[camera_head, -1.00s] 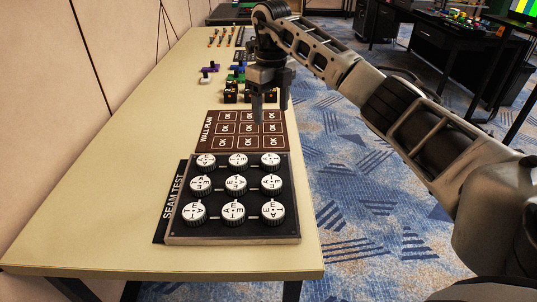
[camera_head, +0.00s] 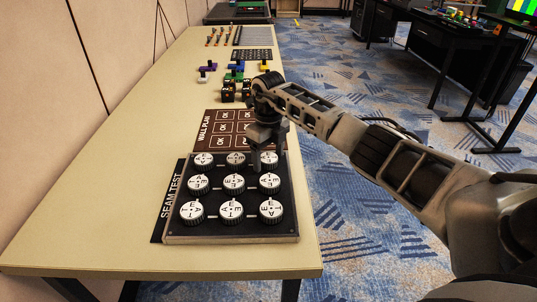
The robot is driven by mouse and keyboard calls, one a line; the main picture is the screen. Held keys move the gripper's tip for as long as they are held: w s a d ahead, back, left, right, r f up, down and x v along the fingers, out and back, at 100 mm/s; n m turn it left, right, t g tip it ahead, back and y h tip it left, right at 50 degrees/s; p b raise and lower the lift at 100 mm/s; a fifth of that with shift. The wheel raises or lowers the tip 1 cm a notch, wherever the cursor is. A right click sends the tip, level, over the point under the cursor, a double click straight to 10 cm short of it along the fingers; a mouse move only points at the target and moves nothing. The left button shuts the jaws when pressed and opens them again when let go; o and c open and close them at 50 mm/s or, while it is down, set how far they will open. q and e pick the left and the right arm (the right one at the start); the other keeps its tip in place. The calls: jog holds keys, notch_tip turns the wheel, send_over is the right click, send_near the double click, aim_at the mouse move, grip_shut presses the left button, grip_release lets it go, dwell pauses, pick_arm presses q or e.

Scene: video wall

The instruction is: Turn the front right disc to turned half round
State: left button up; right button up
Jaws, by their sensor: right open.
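The front right disc (camera_head: 271,211) is white-topped with black letters and a dark ribbed rim, at the near right corner of a black board (camera_head: 250,229). Several similar discs sit in rows on this board, among them the middle right disc (camera_head: 269,183) and the back right disc (camera_head: 270,158). My right gripper (camera_head: 266,160) points down over the far right part of the board, behind the front right disc and apart from it. It is open and empty and partly covers the back right disc. My left gripper is out of view.
A "SEAM TEST" label (camera_head: 169,203) lies at the board's left edge. Behind the board is a brown "WALL PLAN" panel (camera_head: 215,130) with OK squares, then small coloured blocks (camera_head: 236,68). The table's left side (camera_head: 110,190) is clear.

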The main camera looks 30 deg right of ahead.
jog(key=shift+c, duration=0.3)
jog(key=c, duration=0.9)
jog(key=shift+c, duration=0.2)
